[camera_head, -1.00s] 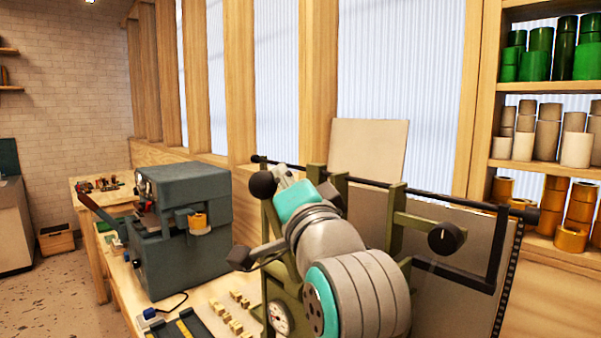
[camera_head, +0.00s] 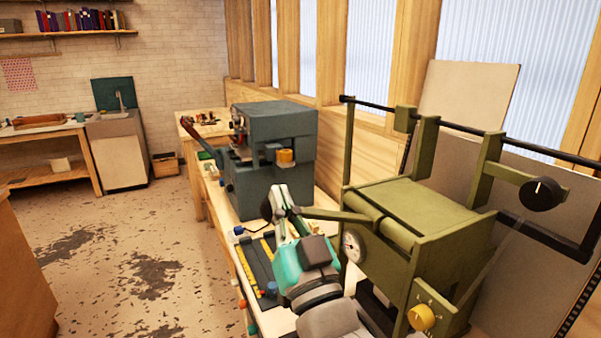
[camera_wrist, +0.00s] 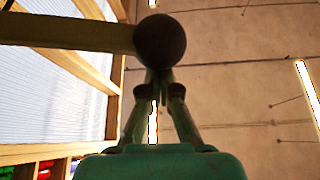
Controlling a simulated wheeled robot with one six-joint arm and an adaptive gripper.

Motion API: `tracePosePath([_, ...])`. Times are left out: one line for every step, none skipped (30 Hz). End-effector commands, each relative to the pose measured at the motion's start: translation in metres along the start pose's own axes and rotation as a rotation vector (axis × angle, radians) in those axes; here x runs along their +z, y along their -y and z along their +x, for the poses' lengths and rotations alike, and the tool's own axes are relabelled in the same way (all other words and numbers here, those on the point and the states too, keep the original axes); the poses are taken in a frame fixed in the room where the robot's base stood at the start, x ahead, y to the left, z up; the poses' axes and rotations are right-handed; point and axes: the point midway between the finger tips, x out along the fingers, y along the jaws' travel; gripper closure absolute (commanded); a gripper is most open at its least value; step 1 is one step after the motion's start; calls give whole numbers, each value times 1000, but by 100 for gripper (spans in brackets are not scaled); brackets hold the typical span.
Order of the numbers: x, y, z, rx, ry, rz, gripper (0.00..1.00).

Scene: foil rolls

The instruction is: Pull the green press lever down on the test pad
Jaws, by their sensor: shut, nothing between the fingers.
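The olive-green press (camera_head: 415,215) stands at the right in the head view. Its green lever (camera_head: 335,214) sticks out to the left, about level, and ends in a dark ball knob (camera_head: 267,211). My gripper (camera_head: 282,192) has teal housing and is right by the knob, with nothing held. In the wrist view the knob (camera_wrist: 160,40) and lever bar (camera_wrist: 75,31) show at the top, beyond my shut fingertips (camera_wrist: 158,88). I cannot tell whether the fingers touch the knob. I cannot make out the test pad; my arm hides part of the bench.
A blue-grey machine (camera_head: 280,135) stands on the bench behind my gripper. A dark tray (camera_head: 258,262) lies in front of it. A black-knobbed bar (camera_head: 542,193) and a yellow knob (camera_head: 422,317) are on the right. The floor (camera_head: 130,260) at left is clear.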

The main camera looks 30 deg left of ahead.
Motion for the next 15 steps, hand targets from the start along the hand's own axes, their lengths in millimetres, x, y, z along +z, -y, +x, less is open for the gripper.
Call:
tracePosePath([9, 2, -4, -12, 7, -22, 100])
tracePosePath([12, 3, -5, -20, 7, -38, 100])
tracePosePath([16, 4, -7, -30, 6, -56, 100])
tracePosePath([19, 6, -9, -29, 7, -55, 100])
tracePosePath([22, 7, -10, -28, 8, -54, 100])
tracePosePath([25, 8, -12, -28, 7, -54, 100])
tracePosePath([27, 8, -13, -27, 6, -54, 100])
tracePosePath([29, 8, -14, -27, 6, -54, 100])
tracePosePath([32, 9, -16, -27, 7, -54, 100])
tracePosePath([33, 10, -16, -27, 7, -53, 100])
tracePosePath([35, 10, -17, -27, 7, -53, 100])
tracePosePath([36, 10, -18, -27, 6, -53, 100])
tracePosePath([38, 10, -19, -27, 7, -53, 100])
tracePosePath([39, 11, -19, -27, 8, -53, 100])
tracePosePath([40, 11, -20, -27, 9, -52, 100])
